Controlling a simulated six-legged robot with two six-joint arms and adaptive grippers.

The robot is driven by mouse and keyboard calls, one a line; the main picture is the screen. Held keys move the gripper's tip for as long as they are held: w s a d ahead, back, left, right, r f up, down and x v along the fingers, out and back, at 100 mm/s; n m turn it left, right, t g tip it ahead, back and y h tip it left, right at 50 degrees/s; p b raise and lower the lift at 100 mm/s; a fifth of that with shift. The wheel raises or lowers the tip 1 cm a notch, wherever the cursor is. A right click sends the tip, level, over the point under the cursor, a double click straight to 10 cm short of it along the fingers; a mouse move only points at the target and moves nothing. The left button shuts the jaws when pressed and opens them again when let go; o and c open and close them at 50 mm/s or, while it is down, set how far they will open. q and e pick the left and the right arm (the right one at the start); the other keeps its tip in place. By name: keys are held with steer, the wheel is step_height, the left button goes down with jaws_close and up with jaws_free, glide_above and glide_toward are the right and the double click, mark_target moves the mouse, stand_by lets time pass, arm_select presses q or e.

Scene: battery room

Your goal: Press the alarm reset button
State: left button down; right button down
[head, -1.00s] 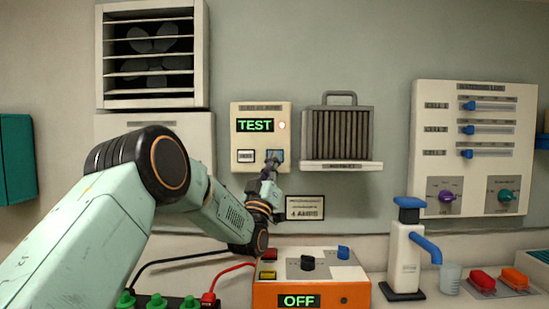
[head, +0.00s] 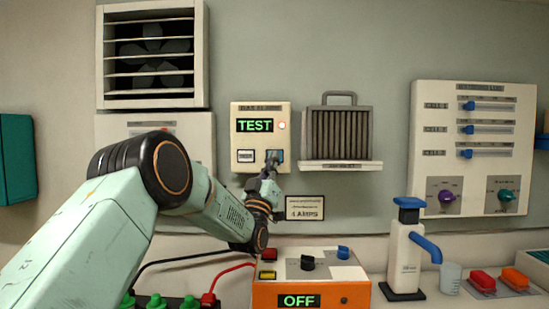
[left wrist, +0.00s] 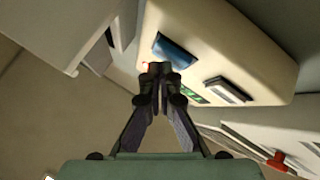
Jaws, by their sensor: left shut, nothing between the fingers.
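The cream alarm panel (head: 237,138) hangs on the wall with a green "TEST" display (head: 255,125) and a lit reddish lamp (head: 281,125). Below are a white button (head: 245,156) and a blue button (head: 276,155); their labels are too small to read. My left gripper (head: 272,164) is shut and empty, its tips at the lower edge of the blue button. In the left wrist view the shut fingertips (left wrist: 158,68) are close to the blue button (left wrist: 175,53); I cannot tell whether they touch. The white button (left wrist: 228,90) is to the right there. My right gripper is not in view.
An orange box (head: 325,294) reading "OFF" stands underneath. A pump bottle (head: 405,262) and a switch board (head: 475,125) are further right.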

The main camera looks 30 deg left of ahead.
arm_select(q)
steer(key=shift+w+a, duration=0.15)
steer(key=shift+w, duration=0.2)
stand_by(0.5)
stand_by(0.3)
steer(key=shift+s+d, duration=0.5)
steer(key=shift+s, duration=0.2)
steer(key=shift+s+d, duration=0.4)
steer(key=shift+s, duration=0.3)
steer(key=shift+s+d, duration=0.45)
steer(key=shift+s, duration=0.25)
steer(key=shift+s+d, duration=0.4)
steer(key=shift+s, duration=0.3)
steer(key=shift+f, duration=0.1)
